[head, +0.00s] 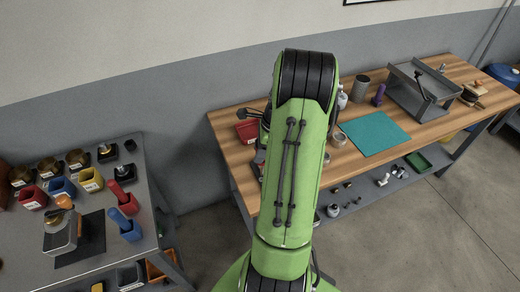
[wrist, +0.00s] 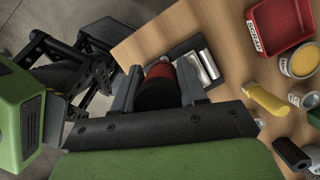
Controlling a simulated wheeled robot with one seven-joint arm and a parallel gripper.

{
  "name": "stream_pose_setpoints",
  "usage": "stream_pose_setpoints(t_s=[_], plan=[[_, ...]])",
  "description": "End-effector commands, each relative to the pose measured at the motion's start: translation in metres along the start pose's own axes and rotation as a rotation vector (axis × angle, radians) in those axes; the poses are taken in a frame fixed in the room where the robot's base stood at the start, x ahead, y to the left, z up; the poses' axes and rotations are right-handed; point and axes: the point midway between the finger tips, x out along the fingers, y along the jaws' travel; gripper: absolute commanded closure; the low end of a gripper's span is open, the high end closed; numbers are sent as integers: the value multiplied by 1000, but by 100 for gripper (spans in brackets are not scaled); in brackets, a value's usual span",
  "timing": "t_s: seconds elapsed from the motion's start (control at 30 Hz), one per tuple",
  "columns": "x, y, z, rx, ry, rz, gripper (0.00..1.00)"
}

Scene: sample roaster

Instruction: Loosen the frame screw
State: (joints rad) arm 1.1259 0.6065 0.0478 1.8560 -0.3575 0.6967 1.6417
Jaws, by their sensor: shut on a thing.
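My gripper (wrist: 160,82) shows in the wrist view, with its dark fingers on either side of a red-and-black cylindrical handle (wrist: 158,88). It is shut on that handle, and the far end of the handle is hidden. The gripper is over the edge of the wooden bench; in the head view my green arm hides it. I cannot pick out the frame screw in either view. A grey metal frame-like stand (head: 424,92) with a black lever is at the right of the bench in the head view.
The wooden bench (head: 345,165) carries a teal mat (head: 374,134), a purple item (head: 379,95) and a red tray (head: 248,131), also in the wrist view (wrist: 284,25). Near that tray are a tin (wrist: 299,62) and a yellow handle (wrist: 266,99). A grey table (head: 150,235) with several cups stands left.

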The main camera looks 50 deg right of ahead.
Motion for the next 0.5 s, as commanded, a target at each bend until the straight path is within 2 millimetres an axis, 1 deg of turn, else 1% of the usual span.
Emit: stream_pose_setpoints(t_s=[0.17,0.5], plan=[[0,0,0,0,0,0,100],[9,0,-3,0,0,-1,100]])
